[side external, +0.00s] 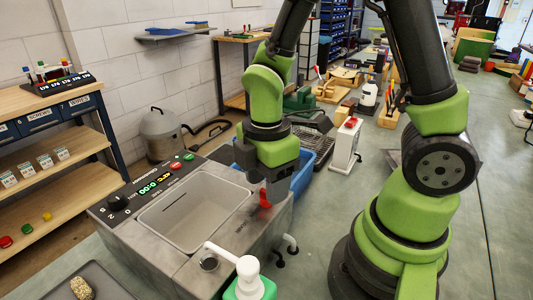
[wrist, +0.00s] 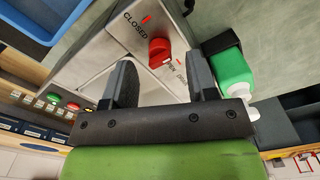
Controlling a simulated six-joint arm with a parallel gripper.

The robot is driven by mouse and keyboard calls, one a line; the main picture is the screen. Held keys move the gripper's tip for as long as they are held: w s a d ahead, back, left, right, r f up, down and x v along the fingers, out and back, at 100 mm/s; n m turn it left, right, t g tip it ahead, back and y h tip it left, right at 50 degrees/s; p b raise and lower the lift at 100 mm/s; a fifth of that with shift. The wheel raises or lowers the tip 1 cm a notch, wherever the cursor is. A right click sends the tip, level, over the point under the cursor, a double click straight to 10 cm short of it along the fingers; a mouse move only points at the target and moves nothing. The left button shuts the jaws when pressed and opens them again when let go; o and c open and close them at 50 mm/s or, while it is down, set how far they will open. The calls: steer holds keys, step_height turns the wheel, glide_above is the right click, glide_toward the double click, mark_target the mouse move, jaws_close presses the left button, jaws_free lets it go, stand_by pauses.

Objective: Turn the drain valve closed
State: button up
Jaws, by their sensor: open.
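The drain valve is a red knob (wrist: 160,50) on the grey metal rim of the sink unit. In the wrist view the word CLOSED is printed to its upper left and OPEN to its lower right. Its exact turn position is hard to tell. In the side view the red knob (side external: 264,199) shows at the basin's right rim, just below my gripper (side external: 275,192). My gripper (wrist: 160,82) is open and empty. Its two dark fingers stand apart, with the knob seen beyond the gap between them. I cannot tell whether a finger touches the knob.
The sink basin (side external: 186,216) lies left of the knob. A green bottle with a white pump (side external: 248,282) stands at the front, also seen in the wrist view (wrist: 232,70). A blue bin (side external: 304,177) is behind the unit. A white box with a red top (side external: 346,143) stands behind right.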

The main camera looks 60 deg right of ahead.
step_height(320, 180, up, 8)
steer(key=shift+f, duration=0.1)
stand_by(0.4)
steer(key=s+r+m+t+y, duration=0.2)
steer(key=s+r+m+t, duration=0.5)
steer(key=m, duration=1)
step_height(320, 180, up, 2)
steer(key=shift+r, duration=0.1)
